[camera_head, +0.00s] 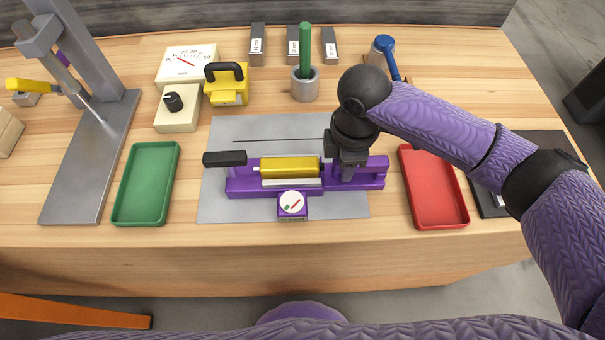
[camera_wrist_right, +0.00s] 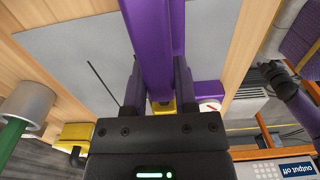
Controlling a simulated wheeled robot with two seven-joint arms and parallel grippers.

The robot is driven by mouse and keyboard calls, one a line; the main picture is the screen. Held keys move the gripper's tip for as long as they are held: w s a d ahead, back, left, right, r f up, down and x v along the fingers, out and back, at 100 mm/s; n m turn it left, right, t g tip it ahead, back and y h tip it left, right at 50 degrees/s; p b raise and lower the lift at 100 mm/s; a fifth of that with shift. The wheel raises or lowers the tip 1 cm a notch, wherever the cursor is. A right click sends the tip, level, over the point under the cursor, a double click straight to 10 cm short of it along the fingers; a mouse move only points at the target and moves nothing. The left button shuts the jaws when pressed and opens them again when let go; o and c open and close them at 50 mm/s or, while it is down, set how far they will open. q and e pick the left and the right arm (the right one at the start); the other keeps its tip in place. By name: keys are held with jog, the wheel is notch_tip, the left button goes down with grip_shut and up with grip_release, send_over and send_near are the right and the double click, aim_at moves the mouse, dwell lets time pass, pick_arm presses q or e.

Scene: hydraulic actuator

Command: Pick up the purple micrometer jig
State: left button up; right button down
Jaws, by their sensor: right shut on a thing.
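The purple micrometer jig (camera_head: 240,184) lies on the grey mat (camera_head: 225,130) in the middle of the bench. It carries a gold cylinder (camera_head: 290,168), a black handle (camera_head: 224,158) at its left end and a round white dial (camera_head: 291,204) at its front. My right gripper (camera_head: 346,176) is over the right part of the jig and shut on it. The right wrist view shows the purple bar (camera_wrist_right: 158,40) of the jig between the two dark fingers (camera_wrist_right: 158,88). Fingertips are hidden in the head view. My left gripper is not in view.
A green tray (camera_head: 147,184) lies left of the mat and a red tray (camera_head: 433,187) right of it. Behind stand a yellow block with black handle (camera_head: 227,84), a meter (camera_head: 186,64), a cup with a green rod (camera_head: 305,84) and grey blocks. A metal stand (camera_head: 90,150) rises at left.

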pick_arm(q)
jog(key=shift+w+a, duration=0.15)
pick_arm(e)
notch_tip(320, 180, up, 9)
jog(key=p, duration=0.4)
jog(key=shift+r, duration=0.1)
jog(key=shift+r+p, duration=0.4)
jog(key=shift+r, duration=0.1)
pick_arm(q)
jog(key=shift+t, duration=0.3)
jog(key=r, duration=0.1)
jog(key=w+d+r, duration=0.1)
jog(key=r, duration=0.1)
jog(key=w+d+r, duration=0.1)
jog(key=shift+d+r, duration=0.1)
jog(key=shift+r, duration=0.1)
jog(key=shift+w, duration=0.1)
pick_arm(e)
jog(key=shift+f, duration=0.1)
